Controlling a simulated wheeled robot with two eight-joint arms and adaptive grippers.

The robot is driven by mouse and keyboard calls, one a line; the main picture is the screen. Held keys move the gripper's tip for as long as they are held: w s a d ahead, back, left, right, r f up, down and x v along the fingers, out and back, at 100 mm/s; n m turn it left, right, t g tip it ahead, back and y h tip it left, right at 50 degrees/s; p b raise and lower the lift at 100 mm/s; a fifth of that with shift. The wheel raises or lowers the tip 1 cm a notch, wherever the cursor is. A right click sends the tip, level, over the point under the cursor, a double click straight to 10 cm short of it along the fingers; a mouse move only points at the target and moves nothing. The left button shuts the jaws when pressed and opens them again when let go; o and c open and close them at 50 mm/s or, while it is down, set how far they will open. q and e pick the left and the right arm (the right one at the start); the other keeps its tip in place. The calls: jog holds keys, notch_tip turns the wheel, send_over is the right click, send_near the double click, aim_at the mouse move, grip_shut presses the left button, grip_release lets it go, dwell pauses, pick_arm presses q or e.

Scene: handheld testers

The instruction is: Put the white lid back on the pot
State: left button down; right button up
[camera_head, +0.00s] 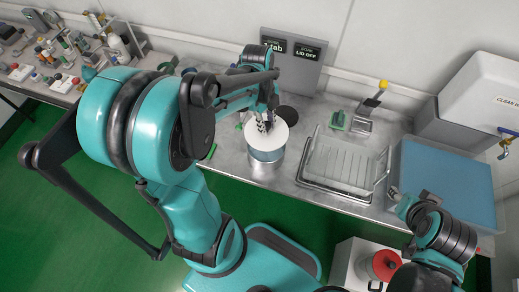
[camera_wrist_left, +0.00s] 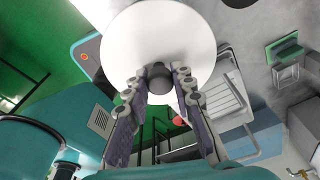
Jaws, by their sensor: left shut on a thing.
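The white lid (camera_head: 280,135) is a pale round disc with a dark knob. My left gripper (camera_head: 267,122) is shut on the knob; the wrist view shows both fingers (camera_wrist_left: 158,92) around it below the broad white lid (camera_wrist_left: 160,35). The lid is over the pot (camera_head: 266,170), a round metallic vessel on the counter. The lid hides the pot's opening, and I cannot tell whether the lid touches the rim. My right gripper (camera_head: 398,196) is at the lower right, near the blue mat, far from the pot; its finger opening is too small to judge.
A dark round disc (camera_head: 288,115) lies just behind the pot. A grey sign board (camera_head: 294,75) stands at the back.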

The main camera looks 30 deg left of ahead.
aim_at(267, 138)
pick_arm(q)
jog(key=f, duration=0.1)
jog(key=f+b, duration=0.1)
jog(key=f, duration=0.3)
jog(key=shift+w+f+b, duration=0.1)
jog(key=shift+w+b, duration=0.15)
jog(key=shift+b, duration=0.15)
notch_tip(267, 138, down, 4)
jog(key=shift+s+r+b, duration=0.1)
jog(key=shift+b, duration=0.65)
jog(key=c, duration=1.7)
grip_release()
jog(key=shift+f, duration=0.25)
jog(key=o, duration=0.4)
jog(key=shift+r, duration=0.15)
